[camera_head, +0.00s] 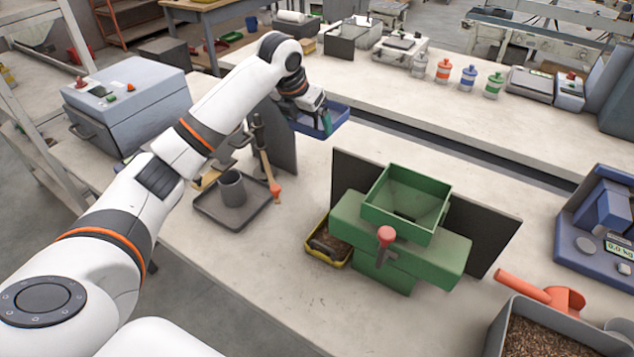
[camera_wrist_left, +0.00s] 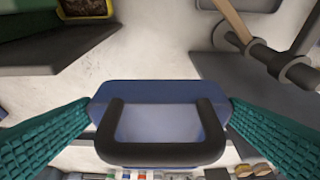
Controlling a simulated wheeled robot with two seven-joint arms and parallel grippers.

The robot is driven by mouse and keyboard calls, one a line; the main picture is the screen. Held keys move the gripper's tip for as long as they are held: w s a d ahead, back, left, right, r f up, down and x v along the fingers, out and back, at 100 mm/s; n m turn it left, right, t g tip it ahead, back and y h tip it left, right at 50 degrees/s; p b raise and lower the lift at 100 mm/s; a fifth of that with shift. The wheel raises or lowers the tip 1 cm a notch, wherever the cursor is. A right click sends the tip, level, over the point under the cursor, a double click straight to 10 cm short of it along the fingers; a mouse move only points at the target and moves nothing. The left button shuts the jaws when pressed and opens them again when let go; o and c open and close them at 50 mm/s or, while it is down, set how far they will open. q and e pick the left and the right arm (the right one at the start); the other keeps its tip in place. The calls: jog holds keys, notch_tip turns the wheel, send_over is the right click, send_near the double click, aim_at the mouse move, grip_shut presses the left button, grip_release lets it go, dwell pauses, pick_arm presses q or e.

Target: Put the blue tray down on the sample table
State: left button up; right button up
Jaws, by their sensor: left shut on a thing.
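The blue tray (camera_head: 340,117) hangs from my left gripper (camera_head: 325,120), near the facing edges of the two pale tables. In the left wrist view the blue tray (camera_wrist_left: 158,92) and its dark handle (camera_wrist_left: 160,154) lie between the teal fingers of my left gripper (camera_wrist_left: 162,110), which is shut on it. The arm hides part of the tray in the head view. The far pale table (camera_head: 420,110), with bottles and instruments on it, lies behind the tray; no marking shows which table is the sample table. Whether the tray touches a surface is unclear. My right gripper is not in view.
A dark upright panel (camera_head: 276,140) and a lever stand (camera_head: 262,158) are close to the left gripper. The green machine (camera_head: 405,215) stands on the near table (camera_head: 240,262). Several bottles (camera_head: 468,78) and a scale (camera_head: 530,84) occupy the far table's right part.

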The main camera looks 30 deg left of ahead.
pick_arm(q)
notch_tip(320, 180, down, 15)
jog(key=shift+r+p, duration=0.15)
jog(key=shift+p, duration=0.9)
jog(key=shift+f+p, duration=0.3)
jog(key=shift+f, duration=2.3)
jog(key=o, duration=0.7)
jog(key=shift+o, duration=0.2)
jog(key=shift+r, duration=0.15)
jog(key=b+v, duration=0.1)
jog(key=v, duration=1)
jog(key=shift+s+r, duration=0.15)
jog(key=shift+r, duration=0.25)
jog(key=shift+s+d+f, duration=0.1)
